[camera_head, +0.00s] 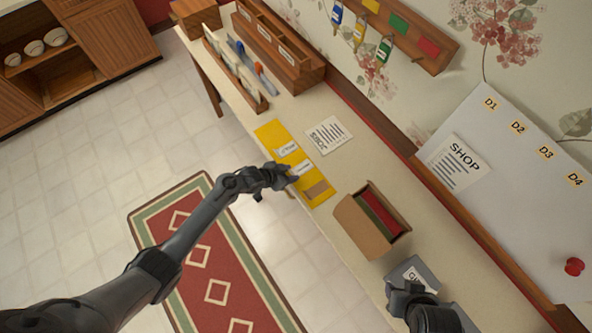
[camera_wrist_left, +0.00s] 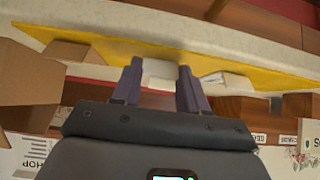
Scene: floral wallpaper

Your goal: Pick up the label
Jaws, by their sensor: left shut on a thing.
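A yellow mat (camera_head: 268,131) lies along the front of the long table. A white label (camera_head: 302,168) is at the tips of my left gripper (camera_head: 291,177). The left wrist view shows this label (camera_wrist_left: 160,72) between the two fingers (camera_wrist_left: 158,84), which are shut on it over the mat (camera_wrist_left: 100,47). Another white label (camera_head: 287,150) and a brown piece (camera_head: 317,189) lie on the mat on either side. My right gripper (camera_head: 402,290) is at the lower right by a grey box; its fingers are not clear enough to tell open from shut.
An open cardboard box (camera_head: 360,226) with red and green contents stands right of the mat. A printed sheet (camera_head: 328,135) lies behind the mat. Wooden racks (camera_head: 280,49) fill the table's far left. A grey box (camera_head: 414,270) is near my right gripper.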

